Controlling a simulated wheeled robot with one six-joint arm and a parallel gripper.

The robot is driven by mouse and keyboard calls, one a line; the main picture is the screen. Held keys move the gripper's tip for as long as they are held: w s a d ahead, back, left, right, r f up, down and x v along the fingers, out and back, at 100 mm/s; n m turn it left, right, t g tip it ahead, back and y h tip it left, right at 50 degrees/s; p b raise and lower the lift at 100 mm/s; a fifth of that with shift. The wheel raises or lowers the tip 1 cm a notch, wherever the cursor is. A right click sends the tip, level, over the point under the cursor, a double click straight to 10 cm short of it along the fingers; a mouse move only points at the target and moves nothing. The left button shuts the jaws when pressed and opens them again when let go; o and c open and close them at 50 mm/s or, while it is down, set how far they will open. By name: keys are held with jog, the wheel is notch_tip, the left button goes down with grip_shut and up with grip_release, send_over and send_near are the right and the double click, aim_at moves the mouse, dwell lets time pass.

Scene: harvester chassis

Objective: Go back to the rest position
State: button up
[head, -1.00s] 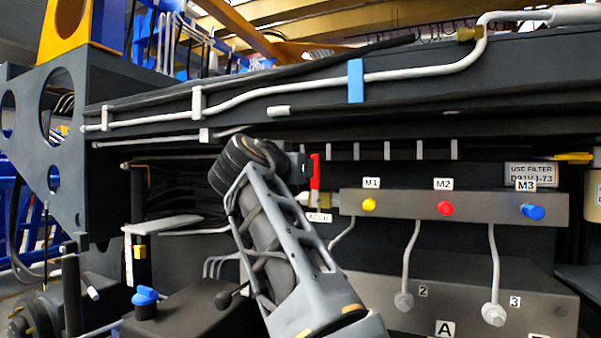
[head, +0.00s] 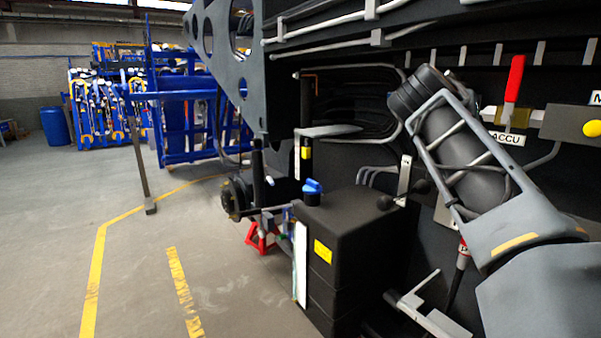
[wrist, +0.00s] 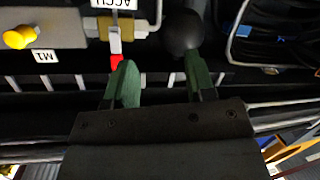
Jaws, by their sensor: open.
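My gripper (wrist: 162,82) shows in the wrist view with its two green-tipped fingers apart and nothing seen between the tips. The red ACCU valve handle (head: 514,78) stands upright in the head view, just right of my raised arm (head: 470,160). In the wrist view the red handle (wrist: 116,62) appears at the left fingertip, which covers part of it; I cannot tell whether they touch. A dark round knob (wrist: 183,34) appears beside the right finger.
The chassis side panel with a yellow M1 knob (wrist: 18,37) is close to my gripper. Open floor with yellow lines (head: 95,270) lies at left, before blue racks (head: 190,120).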

jog(key=s+a+f+n+g+y+p, duration=0.2)
jog(key=s+a+f+n+y+p, duration=0.15)
jog(key=f, duration=0.65)
jog(key=s+a+f+n+g+y+p, duration=0.25)
jog(key=a+f+y+p, duration=0.25)
jog(key=f, duration=0.5)
jog(key=s+a+f+g+y+p, duration=0.2)
jog(key=s+a+p, duration=0.3)
jog(key=s+p, duration=0.4)
jog(key=shift+s+a+f+y+p, duration=0.35)
jog(key=shift+s+f+y, duration=0.2)
jog(key=shift+s, duration=0.65)
